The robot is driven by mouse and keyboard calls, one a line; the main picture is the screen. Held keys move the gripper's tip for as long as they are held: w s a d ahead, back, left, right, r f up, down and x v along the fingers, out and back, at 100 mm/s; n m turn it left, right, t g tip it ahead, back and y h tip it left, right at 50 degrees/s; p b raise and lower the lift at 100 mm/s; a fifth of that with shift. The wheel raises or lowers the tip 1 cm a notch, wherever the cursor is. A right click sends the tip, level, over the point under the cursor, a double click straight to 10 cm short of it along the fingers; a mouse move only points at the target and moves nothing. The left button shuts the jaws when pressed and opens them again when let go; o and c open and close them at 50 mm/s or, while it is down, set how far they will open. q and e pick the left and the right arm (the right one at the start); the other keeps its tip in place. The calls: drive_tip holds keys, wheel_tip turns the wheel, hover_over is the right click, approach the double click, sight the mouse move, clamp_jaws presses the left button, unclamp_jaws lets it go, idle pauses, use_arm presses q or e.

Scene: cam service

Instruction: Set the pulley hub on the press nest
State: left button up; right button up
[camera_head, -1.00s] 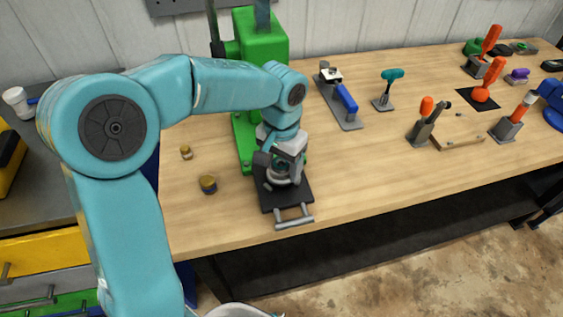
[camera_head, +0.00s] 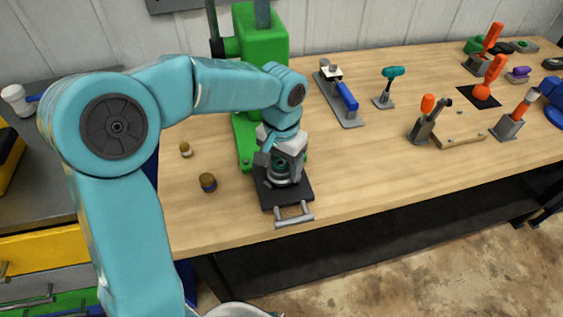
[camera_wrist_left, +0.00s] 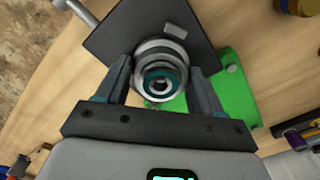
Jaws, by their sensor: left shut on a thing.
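The pulley hub (camera_wrist_left: 160,72) is a grey ringed metal part with a dark bore. My left gripper (camera_head: 283,172) is shut on it, with one finger on each side in the left wrist view (camera_wrist_left: 160,82). The hub is upright at the nest, over the black plate (camera_head: 295,196) with a grey bar handle at its front. The wrist view also shows this plate (camera_wrist_left: 120,35) behind the hub. I cannot tell whether the hub touches the nest, as the gripper and hub hide the spot. My right gripper is not in view.
The green press (camera_head: 262,45) stands behind the plate, close to my left arm. Several clamps and orange-handled tools (camera_head: 425,118) stand at the right. The bench front right of the plate is clear.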

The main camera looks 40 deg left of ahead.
use_arm(q)
drive_tip(key=o, duration=1.4)
drive_tip(key=shift+r+p, duration=2.55)
drive_tip(key=shift+r, duration=0.45)
drive_tip(key=shift+r, duration=0.45)
wheel_tip(320, 180, up, 15)
drive_tip(key=p, duration=0.1)
drive_tip(key=shift+r, duration=0.2)
